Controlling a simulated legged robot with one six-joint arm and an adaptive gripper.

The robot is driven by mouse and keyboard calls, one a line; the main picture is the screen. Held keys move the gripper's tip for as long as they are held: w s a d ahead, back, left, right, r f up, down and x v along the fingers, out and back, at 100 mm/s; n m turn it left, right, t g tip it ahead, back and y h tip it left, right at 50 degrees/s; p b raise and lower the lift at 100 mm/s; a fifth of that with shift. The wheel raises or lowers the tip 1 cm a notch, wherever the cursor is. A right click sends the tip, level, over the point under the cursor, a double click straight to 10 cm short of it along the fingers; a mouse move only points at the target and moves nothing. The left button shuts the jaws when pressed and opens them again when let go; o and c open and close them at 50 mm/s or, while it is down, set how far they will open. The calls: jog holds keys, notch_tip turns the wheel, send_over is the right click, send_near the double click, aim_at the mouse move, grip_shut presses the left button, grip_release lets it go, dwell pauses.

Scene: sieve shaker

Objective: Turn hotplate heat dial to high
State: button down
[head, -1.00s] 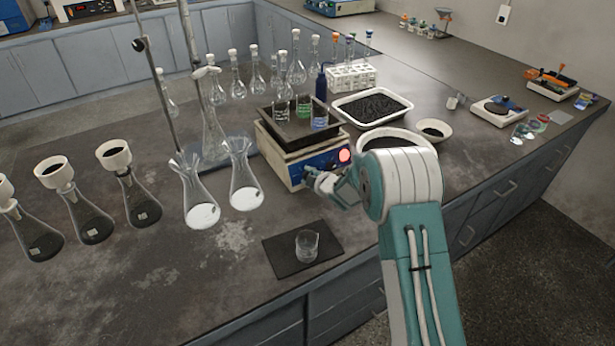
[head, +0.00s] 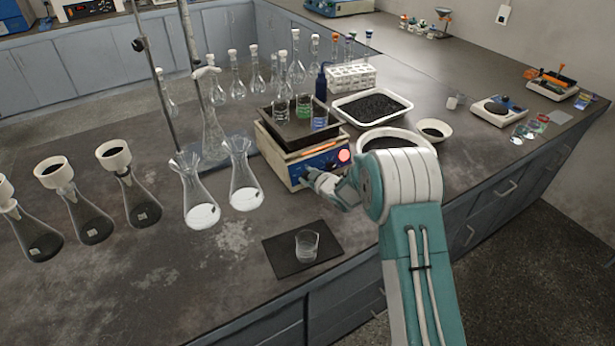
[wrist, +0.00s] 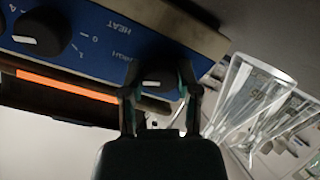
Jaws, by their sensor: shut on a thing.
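The hotplate (head: 283,150) stands on the bench, with a blue front panel (head: 322,163) and a lit red lamp (head: 344,155). My gripper (head: 309,174) is at the left part of this panel. In the wrist view, which is upside down, my gripper (wrist: 160,86) has one finger on each side of a black dial (wrist: 157,71) and is shut on it. The word HEAT is printed beside it, with a smaller label closer to the dial. The dial's white mark is partly visible. A second black dial (wrist: 40,33) is free at the left.
Beakers with green and blue liquid (head: 304,106) stand on the hotplate's top tray. Two conical flasks (head: 243,175) stand close on its left. A white bowl (head: 385,137) is on its right. A dark mat (head: 282,262) with an empty beaker (head: 307,246) lies in front.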

jog(key=shift+s+d+f, duration=0.15)
jog(key=shift+d+f, duration=0.05)
jog(key=shift+f, duration=0.2)
jog(key=shift+c, duration=1.9)
grip_release()
jog(key=shift+f, duration=0.1)
jog(key=shift+o, duration=0.2)
jog(key=shift+a+r, duration=0.1)
jog(key=shift+r, duration=0.2)
jog(key=v, duration=1.1)
jog(key=shift+s+d, duration=0.2)
jog(key=shift+d, duration=0.1)
jog(key=shift+r, duration=0.15)
